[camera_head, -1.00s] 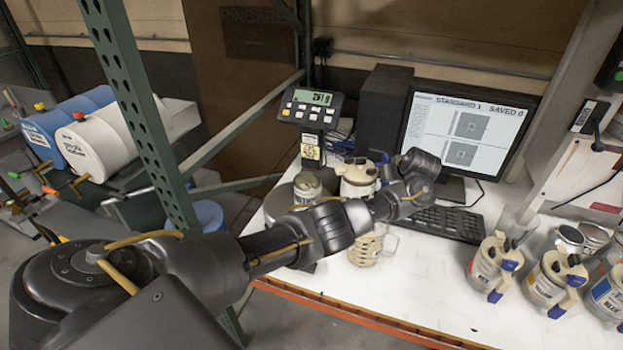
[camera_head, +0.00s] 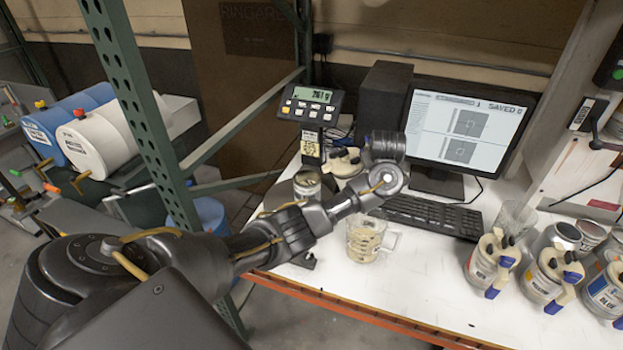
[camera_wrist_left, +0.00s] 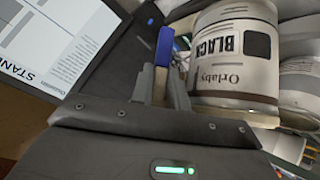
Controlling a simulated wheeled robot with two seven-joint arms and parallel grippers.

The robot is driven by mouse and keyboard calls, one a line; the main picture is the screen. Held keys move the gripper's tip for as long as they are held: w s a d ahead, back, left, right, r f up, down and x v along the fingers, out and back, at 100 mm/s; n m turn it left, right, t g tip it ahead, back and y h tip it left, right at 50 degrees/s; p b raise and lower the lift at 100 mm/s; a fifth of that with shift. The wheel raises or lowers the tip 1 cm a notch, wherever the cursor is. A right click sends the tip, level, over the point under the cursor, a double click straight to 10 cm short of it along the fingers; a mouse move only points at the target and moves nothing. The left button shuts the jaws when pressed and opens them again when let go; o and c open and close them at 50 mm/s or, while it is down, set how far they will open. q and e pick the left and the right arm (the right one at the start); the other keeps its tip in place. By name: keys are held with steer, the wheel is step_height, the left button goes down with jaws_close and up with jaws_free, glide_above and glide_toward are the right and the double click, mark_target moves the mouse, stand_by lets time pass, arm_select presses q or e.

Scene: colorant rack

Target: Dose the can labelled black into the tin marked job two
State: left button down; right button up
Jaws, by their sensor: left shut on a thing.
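The can labelled black (camera_wrist_left: 235,62) fills the upper right of the left wrist view, its printed word BLACK upside down there. My left gripper (camera_wrist_left: 162,82) is shut on the can's blue-tipped handle. In the head view the can's cream lid (camera_head: 343,162) shows left of my left wrist, close behind and to the right of an open metal tin (camera_head: 307,184). The can's lower body is mostly hidden by my arm. The tin stands at the scale; its marking cannot be read. My right gripper is not in view.
The scale display (camera_head: 311,104) stands behind the tin. A clear mug (camera_head: 364,240) stands in front of my left forearm. A monitor (camera_head: 462,135) and keyboard (camera_head: 430,217) lie behind. Several cans, including one with a blue label (camera_head: 606,293), crowd the right. The white bench front-centre is clear.

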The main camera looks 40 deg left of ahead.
arm_select(q)
steer(key=shift+s+a+r+t+h, duration=0.15)
steer(key=shift+s+a+r+t, duration=0.2)
steer(key=shift+r, duration=0.2)
steer(key=shift+s+a+r+t+h, duration=0.2)
steer(key=shift+s+r, duration=0.2)
steer(key=shift+r, duration=0.15)
steer(key=shift+n, duration=0.3)
steer(key=shift+a+r, duration=0.1)
steer(key=shift+a, duration=0.05)
steer(key=shift+s+r, duration=0.1)
steer(key=shift+s, duration=0.05)
steer(key=shift+a, duration=0.1)
steer(key=shift+s+a+r+n+t+h, duration=0.25)
steer(key=shift+s+a+r+t, duration=0.2)
steer(key=shift+s+r, duration=0.15)
steer(key=shift+s+a+r+n+t+h, duration=0.25)
steer(key=shift+s+a+r, duration=0.2)
steer(key=shift+r, duration=0.25)
stand_by(1.4)
steer(key=shift+d, duration=0.1)
